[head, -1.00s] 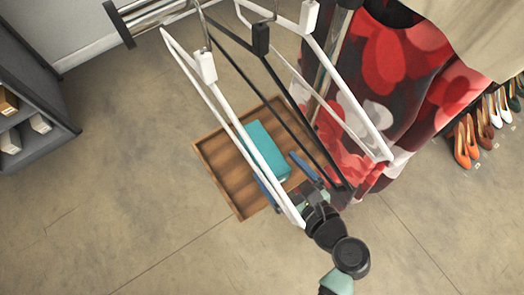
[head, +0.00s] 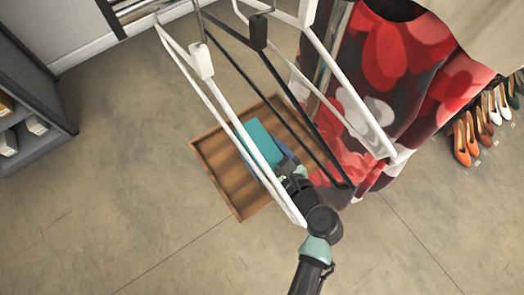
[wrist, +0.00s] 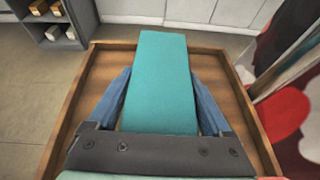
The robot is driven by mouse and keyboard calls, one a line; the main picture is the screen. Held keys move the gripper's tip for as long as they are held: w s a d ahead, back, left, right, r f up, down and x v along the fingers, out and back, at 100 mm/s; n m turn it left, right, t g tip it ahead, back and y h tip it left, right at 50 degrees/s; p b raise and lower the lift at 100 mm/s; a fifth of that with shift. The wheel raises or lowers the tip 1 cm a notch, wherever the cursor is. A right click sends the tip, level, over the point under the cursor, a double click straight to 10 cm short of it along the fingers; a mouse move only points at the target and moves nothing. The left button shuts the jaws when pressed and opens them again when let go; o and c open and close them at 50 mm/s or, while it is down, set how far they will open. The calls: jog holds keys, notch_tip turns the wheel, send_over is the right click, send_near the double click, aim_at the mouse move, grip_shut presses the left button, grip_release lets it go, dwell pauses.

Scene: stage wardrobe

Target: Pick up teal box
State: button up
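The teal box (head: 264,142) lies in a shallow wooden tray (head: 212,166) on the floor, partly behind the hangers in the head view. In the wrist view the teal box (wrist: 161,75) runs lengthwise away from me, between my two blue fingers. My gripper (wrist: 160,73) is open, with one finger along each long side of the box. The fingertips are very close to the box sides; I cannot tell whether they touch. In the head view my gripper (head: 277,163) is at the near end of the box, partly hidden by a white hanger.
White hangers (head: 381,146) and a black hanger (head: 258,33) hang above the tray, close to my arm. A red floral garment (head: 405,75) hangs to the right. Shoes (head: 463,145) stand far right; a grey shelf (head: 45,98) is at left. The left floor is clear.

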jog(key=c, duration=0.9)
jog(key=shift+c, duration=0.9)
jog(key=shift+r, duration=0.15)
